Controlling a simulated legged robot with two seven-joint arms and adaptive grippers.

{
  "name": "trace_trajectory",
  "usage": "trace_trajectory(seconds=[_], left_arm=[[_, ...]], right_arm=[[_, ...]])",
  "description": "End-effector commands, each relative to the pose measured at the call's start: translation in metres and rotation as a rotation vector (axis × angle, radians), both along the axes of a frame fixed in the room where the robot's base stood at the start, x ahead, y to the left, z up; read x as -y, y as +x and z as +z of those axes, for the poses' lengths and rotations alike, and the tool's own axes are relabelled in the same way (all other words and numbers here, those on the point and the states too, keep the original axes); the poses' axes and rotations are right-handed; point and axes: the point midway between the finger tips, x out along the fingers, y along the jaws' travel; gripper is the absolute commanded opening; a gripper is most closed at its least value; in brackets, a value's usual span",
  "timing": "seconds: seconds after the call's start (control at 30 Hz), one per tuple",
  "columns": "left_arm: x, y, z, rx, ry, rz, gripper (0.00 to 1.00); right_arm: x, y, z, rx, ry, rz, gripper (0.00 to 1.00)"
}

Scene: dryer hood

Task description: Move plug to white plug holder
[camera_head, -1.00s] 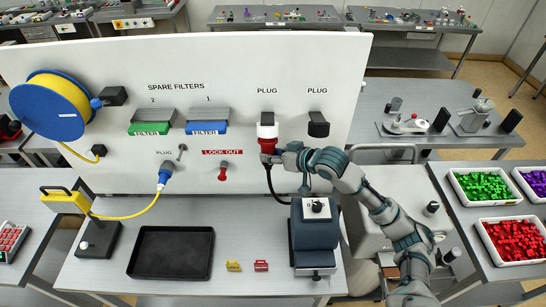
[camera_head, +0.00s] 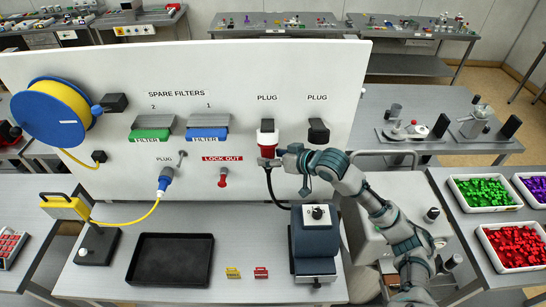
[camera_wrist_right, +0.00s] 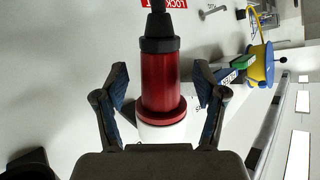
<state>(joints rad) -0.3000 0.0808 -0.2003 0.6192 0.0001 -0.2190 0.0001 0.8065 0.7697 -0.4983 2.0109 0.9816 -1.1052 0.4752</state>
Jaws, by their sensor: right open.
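The red plug (camera_head: 267,139) sits upright in the white plug holder (camera_head: 267,125) on the panel, below the left of two upper PLUG labels. A black cable hangs from it. My right gripper (camera_head: 272,161) is at the plug's lower part. In the right wrist view the red plug (camera_wrist_right: 160,85) stands between my open fingers (camera_wrist_right: 161,90), with a gap on each side. The white holder (camera_wrist_right: 163,132) shows at its flanged end. A black plug holder (camera_head: 318,131) to the right looks empty. My left gripper is out of view.
A blue plug (camera_head: 165,179) with a yellow cable hangs at the panel's left-middle. A red lock-out piece (camera_head: 223,177) is left of my gripper. A dark blue box with a knob (camera_head: 315,239) stands on the table below my arm, beside a black tray (camera_head: 171,260).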

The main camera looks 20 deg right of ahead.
Motion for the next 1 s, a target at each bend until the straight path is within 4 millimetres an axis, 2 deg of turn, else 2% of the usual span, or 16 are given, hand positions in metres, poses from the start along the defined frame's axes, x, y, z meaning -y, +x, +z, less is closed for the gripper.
trace_trajectory(seconds=[0.17,0.4,0.6,0.8,1.0], left_arm=[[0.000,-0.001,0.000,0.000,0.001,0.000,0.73],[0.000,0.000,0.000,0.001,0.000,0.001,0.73],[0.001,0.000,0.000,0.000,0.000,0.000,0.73],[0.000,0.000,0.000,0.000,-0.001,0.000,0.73],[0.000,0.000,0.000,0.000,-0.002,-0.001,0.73]], right_arm=[[0.009,-0.011,0.008,0.004,-0.001,-0.002,0.71],[0.037,-0.051,0.031,0.003,-0.004,-0.003,0.71],[0.055,-0.076,0.046,0.001,-0.001,-0.003,0.71],[0.061,-0.086,0.053,0.001,0.000,0.000,0.71],[0.060,-0.087,0.053,0.002,0.001,0.000,0.71]])
